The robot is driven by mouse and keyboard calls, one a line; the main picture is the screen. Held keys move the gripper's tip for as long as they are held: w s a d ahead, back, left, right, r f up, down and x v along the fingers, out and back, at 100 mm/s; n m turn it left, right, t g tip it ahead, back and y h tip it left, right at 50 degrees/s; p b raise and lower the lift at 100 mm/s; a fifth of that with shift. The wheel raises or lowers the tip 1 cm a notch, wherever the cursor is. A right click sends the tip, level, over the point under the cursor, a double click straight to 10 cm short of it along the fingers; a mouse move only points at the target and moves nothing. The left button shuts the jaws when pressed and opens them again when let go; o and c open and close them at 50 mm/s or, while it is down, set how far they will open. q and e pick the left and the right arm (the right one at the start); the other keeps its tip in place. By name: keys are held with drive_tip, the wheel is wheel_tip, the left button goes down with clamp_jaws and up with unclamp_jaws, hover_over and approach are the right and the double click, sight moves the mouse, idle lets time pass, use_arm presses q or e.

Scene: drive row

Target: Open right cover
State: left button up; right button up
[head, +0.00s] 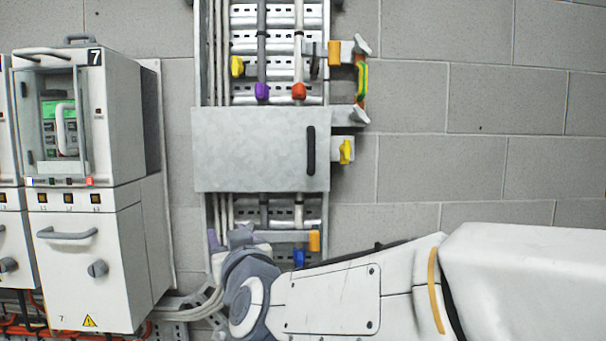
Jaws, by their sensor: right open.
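A flat grey metal cover (252,150) stands upright across the cable ladder in the middle of the head view. It has a black vertical handle (311,150) near its right edge and looks closed. My right arm comes in from the lower right. My right gripper (227,240) is open and lies below the cover's lower left part, apart from the handle. My arm's wrist hides much of the gripper. My left gripper is not in view.
A white cabinet marked 7 (95,250) with handles and a windowed upper unit (125,110) stands at left. Bare block wall (450,150) fills the right.

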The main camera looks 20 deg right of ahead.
drive_tip(key=d+r+m+t+h, duration=0.2)
drive_tip(key=d+r+h, duration=0.2)
drive_tip(key=d+r, duration=0.1)
drive_tip(key=m+h, duration=0.5)
drive_tip(key=h, duration=0.3)
approach(311, 148)
drive_tip(key=p+x, duration=0.5)
drive_tip(key=x, duration=0.5)
drive_tip(key=shift+w+d+r, duration=0.15)
drive_tip(key=shift+w, duration=0.25)
clamp_jaws()
